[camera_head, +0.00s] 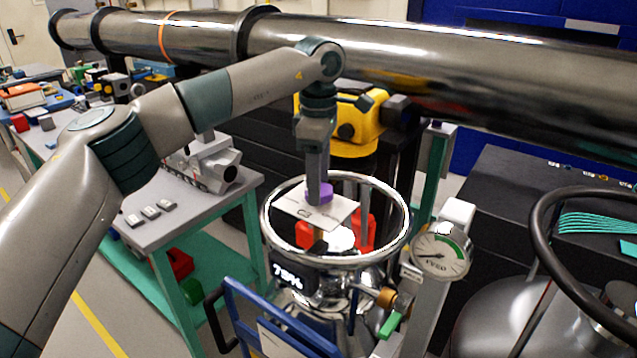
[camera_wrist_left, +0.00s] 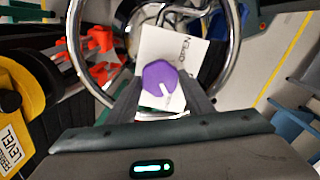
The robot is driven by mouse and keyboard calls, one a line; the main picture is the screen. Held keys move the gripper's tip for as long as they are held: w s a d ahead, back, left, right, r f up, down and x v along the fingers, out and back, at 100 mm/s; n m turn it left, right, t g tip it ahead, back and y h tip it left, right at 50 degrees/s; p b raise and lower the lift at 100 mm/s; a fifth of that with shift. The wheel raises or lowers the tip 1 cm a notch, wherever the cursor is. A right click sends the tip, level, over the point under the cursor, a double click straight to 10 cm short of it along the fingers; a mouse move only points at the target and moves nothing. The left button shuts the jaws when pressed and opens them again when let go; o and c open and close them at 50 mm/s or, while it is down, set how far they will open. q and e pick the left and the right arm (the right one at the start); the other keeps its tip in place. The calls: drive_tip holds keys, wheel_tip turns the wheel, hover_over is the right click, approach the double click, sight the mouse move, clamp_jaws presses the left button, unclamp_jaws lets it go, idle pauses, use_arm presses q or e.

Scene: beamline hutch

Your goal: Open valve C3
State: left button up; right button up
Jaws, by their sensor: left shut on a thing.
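The valve C3 has a purple knob (camera_head: 319,191) above a white label plate (camera_head: 316,208) marked C3, inside the chrome ring on top of a metal vessel. In the left wrist view the purple knob (camera_wrist_left: 160,76) has a white pointer line, and the white plate (camera_wrist_left: 168,45) carries the word OPEN. My left gripper (camera_head: 318,184) points straight down from above, shut on the purple knob. In the left wrist view its fingers (camera_wrist_left: 160,95) sit on either side of the knob. My right gripper is in neither view.
The chrome ring (camera_head: 268,222) surrounds the valve closely, with red handles (camera_head: 304,236) beneath the plate. A gauge (camera_head: 441,250) and green lever (camera_head: 389,325) stand right of the vessel. A large steel pipe (camera_head: 440,70) crosses behind my arm. A grey table (camera_head: 190,208) stands left.

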use_arm(q)
drive_tip(key=n+b, duration=0.2)
drive_tip(key=n, duration=0.3)
drive_tip(key=shift+n, duration=0.4)
drive_tip(key=shift+n+b, duration=0.45)
drive_tip(key=shift+n, duration=0.05)
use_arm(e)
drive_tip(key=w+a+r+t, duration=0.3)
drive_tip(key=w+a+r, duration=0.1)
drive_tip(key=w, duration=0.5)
use_arm(q)
drive_tip(key=n+b, duration=0.1)
drive_tip(key=n, duration=0.2)
drive_tip(key=shift+n, duration=0.3)
drive_tip(key=n+b, duration=0.2)
drive_tip(key=n, duration=0.2)
drive_tip(key=n+b, duration=0.1)
drive_tip(key=n, duration=0.3)
drive_tip(key=shift+n+b, duration=0.75)
drive_tip(key=shift+n, duration=1.15)
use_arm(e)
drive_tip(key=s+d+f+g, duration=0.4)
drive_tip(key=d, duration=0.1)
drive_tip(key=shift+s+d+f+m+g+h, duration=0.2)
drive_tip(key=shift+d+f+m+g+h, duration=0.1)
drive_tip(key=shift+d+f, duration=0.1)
use_arm(q)
drive_tip(key=shift+r, duration=0.1)
drive_tip(key=o, duration=1)
